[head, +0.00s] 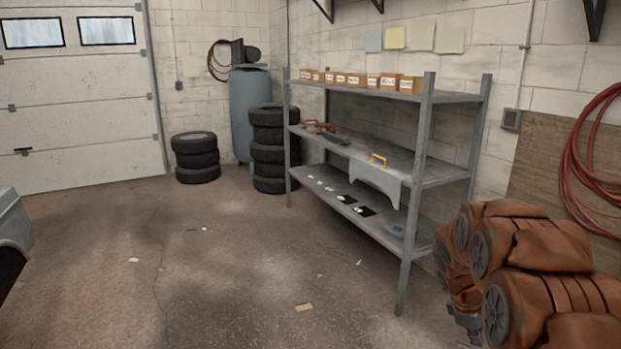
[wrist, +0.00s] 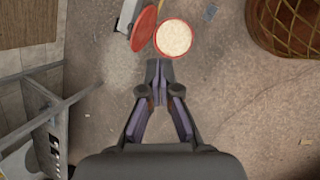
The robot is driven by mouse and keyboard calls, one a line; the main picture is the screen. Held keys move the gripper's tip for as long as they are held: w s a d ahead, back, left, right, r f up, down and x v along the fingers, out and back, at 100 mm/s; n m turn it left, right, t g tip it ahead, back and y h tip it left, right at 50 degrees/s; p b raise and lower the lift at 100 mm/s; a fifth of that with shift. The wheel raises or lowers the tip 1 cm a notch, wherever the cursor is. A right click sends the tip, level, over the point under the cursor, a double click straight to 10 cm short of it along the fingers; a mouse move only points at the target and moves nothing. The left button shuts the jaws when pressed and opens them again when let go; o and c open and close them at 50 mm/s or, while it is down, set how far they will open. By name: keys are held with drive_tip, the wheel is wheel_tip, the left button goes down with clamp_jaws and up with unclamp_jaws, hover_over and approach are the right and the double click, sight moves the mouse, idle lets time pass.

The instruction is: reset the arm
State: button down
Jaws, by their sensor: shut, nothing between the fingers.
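My gripper (wrist: 160,70) points toward the top of the wrist view. Its dark fingers come together at the tips, and nothing is between them. My arm, in a folded rust-brown cover, fills the lower right of the head view, and I cannot clearly make out the gripper there. In the wrist view a round red-rimmed container (wrist: 158,40) with pale contents shows just beyond the fingertips. I cannot tell how far below them it is.
A grey metal shelf (head: 429,140) stands by the right wall, holding small boxes; its frame also shows in the wrist view (wrist: 45,92). A brown latticed object (wrist: 285,25) is at the wrist view's upper right. Tyres (head: 195,157) stand behind. The middle floor is mostly clear.

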drive_tip(key=s+a+r+m+y, duration=0.1)
drive_tip(key=s+a+r+m, duration=0.1)
drive_tip(key=s+a, duration=0.4)
drive_tip(key=s+a+r+m+g+y, duration=0.1)
drive_tip(key=s+a, duration=0.6)
drive_tip(key=s, duration=1)
drive_tip(key=s+a+r+m+g+y, duration=0.1)
drive_tip(key=s+a+r+m, duration=0.4)
drive_tip(key=s, duration=0.6)
drive_tip(key=shift+s+a+m+y, duration=0.35)
drive_tip(key=shift+a+m+y, duration=0.45)
drive_tip(key=shift+a+m, duration=0.35)
drive_tip(key=shift+a, duration=0.15)
